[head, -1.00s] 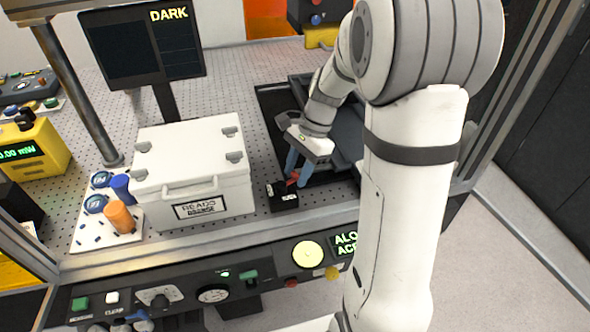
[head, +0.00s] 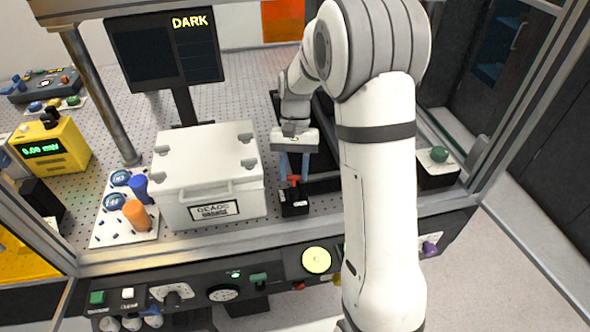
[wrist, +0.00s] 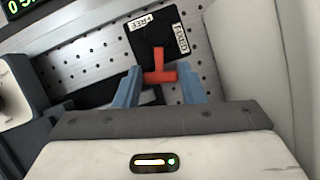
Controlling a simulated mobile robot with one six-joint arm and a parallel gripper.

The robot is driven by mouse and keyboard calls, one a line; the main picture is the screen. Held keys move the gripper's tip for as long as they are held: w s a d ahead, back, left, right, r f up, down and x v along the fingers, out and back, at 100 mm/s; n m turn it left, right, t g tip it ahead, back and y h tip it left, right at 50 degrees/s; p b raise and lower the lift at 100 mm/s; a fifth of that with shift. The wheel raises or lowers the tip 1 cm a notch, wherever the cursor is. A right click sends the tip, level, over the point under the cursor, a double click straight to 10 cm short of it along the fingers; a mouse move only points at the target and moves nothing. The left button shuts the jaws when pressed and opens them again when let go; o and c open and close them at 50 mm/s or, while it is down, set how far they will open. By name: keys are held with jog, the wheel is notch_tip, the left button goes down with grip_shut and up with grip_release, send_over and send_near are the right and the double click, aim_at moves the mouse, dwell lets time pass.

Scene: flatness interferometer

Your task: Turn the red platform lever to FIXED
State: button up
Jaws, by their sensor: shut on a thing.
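The red platform lever (wrist: 160,66) is a T-shaped handle on a small black block (wrist: 173,17) with white FREE and FIXED labels. In the wrist view, FREE is at the block's upper left and FIXED at its right. The lever's crossbar lies between the two blue fingers of my gripper (wrist: 161,76), which is shut on it. In the head view, my gripper (head: 294,178) reaches down to the lever (head: 293,180) on the black block (head: 294,203). The lever's pivot is dark and hard to make out, so I cannot tell which label it points to.
A white lidded box (head: 210,180) stands close left of the block. A dark monitor reading DARK (head: 165,48) stands behind it. A control panel (head: 200,296) runs along the front edge. A box with a green knob (head: 437,168) is at right, beyond my arm.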

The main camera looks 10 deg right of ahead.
jog(key=shift+w+a+r+n+h, duration=0.15)
jog(key=shift+a+n+h, duration=0.15)
jog(key=shift+n, duration=0.35)
jog(key=shift+w+a+f+n+h, duration=0.1)
jog(key=shift+a+n+h, duration=0.15)
jog(key=shift+n, duration=0.4)
jog(key=o, duration=1)
jog(key=v, duration=0.7)
jog(key=shift+w+r+b, duration=0.1)
jog(key=shift+r+b, duration=0.25)
